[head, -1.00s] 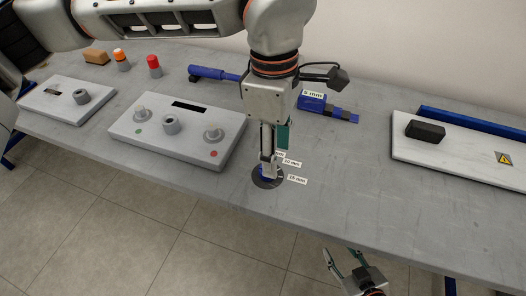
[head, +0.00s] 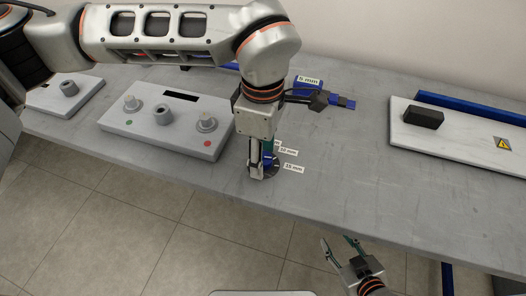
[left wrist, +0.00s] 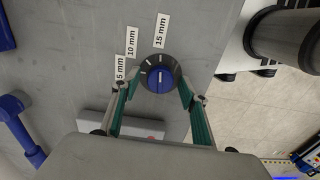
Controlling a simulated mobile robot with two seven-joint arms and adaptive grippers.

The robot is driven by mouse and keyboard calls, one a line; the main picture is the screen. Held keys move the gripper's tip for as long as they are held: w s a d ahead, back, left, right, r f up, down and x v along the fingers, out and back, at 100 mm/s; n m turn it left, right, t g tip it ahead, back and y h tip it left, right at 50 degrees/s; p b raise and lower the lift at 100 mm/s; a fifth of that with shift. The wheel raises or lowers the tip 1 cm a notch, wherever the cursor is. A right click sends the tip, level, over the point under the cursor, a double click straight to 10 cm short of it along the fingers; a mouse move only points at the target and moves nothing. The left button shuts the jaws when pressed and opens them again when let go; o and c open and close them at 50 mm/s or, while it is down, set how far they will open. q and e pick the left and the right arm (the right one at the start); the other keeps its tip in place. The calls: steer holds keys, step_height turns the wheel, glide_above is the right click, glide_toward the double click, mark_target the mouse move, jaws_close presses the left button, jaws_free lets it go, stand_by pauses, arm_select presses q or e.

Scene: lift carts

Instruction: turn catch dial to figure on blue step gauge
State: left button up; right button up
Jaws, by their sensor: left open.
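The catch dial is a dark disc with a blue knob (head: 268,160) near the table's front edge; it also shows in the left wrist view (left wrist: 160,79). Labels 5 mm (left wrist: 120,68), 10 mm (left wrist: 132,41) and 15 mm (left wrist: 162,30) stand around it. The knob's white line points up the picture, roughly toward 15 mm. My left gripper (left wrist: 160,92) is open, its fingers on either side of the dial; contact is unclear. The blue step gauge (head: 340,102) lies farther back, with a 5 mm label (head: 309,80). My right gripper (head: 339,246) is open and empty before the table.
A grey control box (head: 165,132) with knobs stands left of the dial, and another box (head: 70,98) farther left. At right a white board (head: 450,135) bears a black block (head: 424,117). The table between dial and board is clear.

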arm_select(q)
steer(key=c, duration=1.1)
